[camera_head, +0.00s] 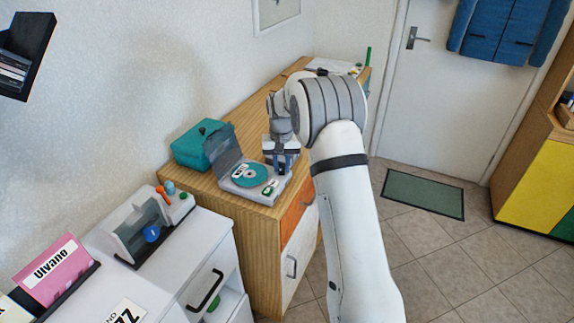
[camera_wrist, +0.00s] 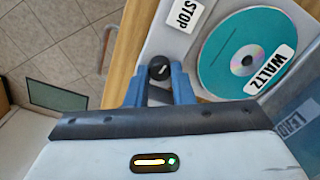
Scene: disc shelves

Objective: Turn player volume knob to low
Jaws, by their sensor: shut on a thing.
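The disc player (camera_head: 262,192) is a grey-white box on the wooden cabinet, with its lid raised. A teal disc (camera_head: 250,175) lies in it and shows in the wrist view (camera_wrist: 222,62) with a WALTZ label. My gripper (camera_head: 284,165) points down over the player's right side. In the wrist view, its blue fingers (camera_wrist: 160,82) are shut on the black volume knob (camera_wrist: 159,68), whose top has a small pale mark. The fingers hide the knob's sides, and I cannot read its setting.
A STOP label (camera_wrist: 182,14) lies beside the disc. The raised lid (camera_wrist: 293,108) stands close to the gripper. A teal box (camera_head: 198,142) is behind the player. A white cabinet (camera_head: 215,240) with another device stands at the left front. The floor to the right is clear around a green mat (camera_head: 422,193).

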